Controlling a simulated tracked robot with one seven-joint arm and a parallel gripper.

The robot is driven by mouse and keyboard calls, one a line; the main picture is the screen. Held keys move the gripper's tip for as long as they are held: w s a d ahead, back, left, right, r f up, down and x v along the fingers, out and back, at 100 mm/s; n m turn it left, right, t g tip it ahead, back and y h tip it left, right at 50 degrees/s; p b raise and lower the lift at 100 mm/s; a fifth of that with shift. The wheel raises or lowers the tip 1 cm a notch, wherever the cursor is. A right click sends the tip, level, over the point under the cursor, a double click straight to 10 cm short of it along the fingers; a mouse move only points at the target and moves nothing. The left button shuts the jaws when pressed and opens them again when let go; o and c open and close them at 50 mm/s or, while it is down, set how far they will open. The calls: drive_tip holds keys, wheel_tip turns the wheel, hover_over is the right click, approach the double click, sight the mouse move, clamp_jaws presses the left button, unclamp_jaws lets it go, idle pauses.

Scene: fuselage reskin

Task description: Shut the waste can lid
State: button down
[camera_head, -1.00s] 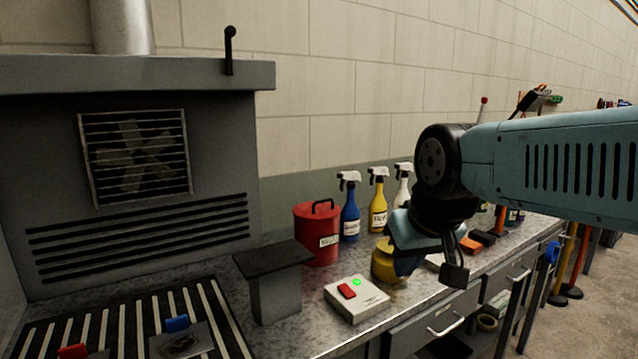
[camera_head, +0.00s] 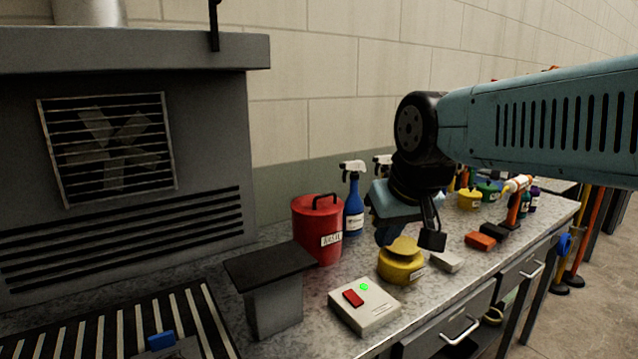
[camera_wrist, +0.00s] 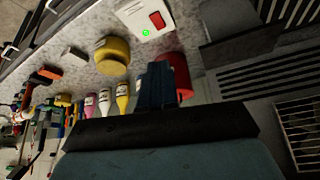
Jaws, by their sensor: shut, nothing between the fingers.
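The red waste can (camera_head: 318,236), with a white label, stands upright on the bench against the back. Its red lid with a black handle (camera_head: 325,200) sits on top and looks down on the can. In the wrist view the red can (camera_wrist: 176,75) is partly hidden behind my gripper's fingers. In the wrist view my fingers (camera_wrist: 158,85) show together.
A white box with a red switch and green light (camera_head: 364,304) lies in front. A grey stand (camera_head: 272,290) is left of it. A blue spray bottle (camera_head: 354,205) stands close right of the can. Orange and dark blocks (camera_head: 480,241) lie farther right.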

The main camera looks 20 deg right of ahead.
drive_tip(key=w+r+n+y, duration=0.1)
drive_tip(key=w+r, duration=0.2)
drive_tip(key=w, duration=0.4)
drive_tip(key=w+r, duration=0.4)
drive_tip(key=w, duration=0.3)
drive_tip(key=n+y, duration=0.1)
drive_tip(key=n, duration=0.1)
hover_over(326, 207)
drive_tip(key=w, duration=0.1)
drive_tip(key=f, duration=0.7)
drive_tip(key=shift+w+a, duration=0.15)
drive_tip(key=shift+a, duration=0.05)
drive_tip(key=f, duration=0.1)
drive_tip(key=s+f, duration=0.1)
drive_tip(key=f, duration=0.1)
drive_tip(key=shift+d, duration=0.15)
drive_tip(key=shift+f, duration=0.2)
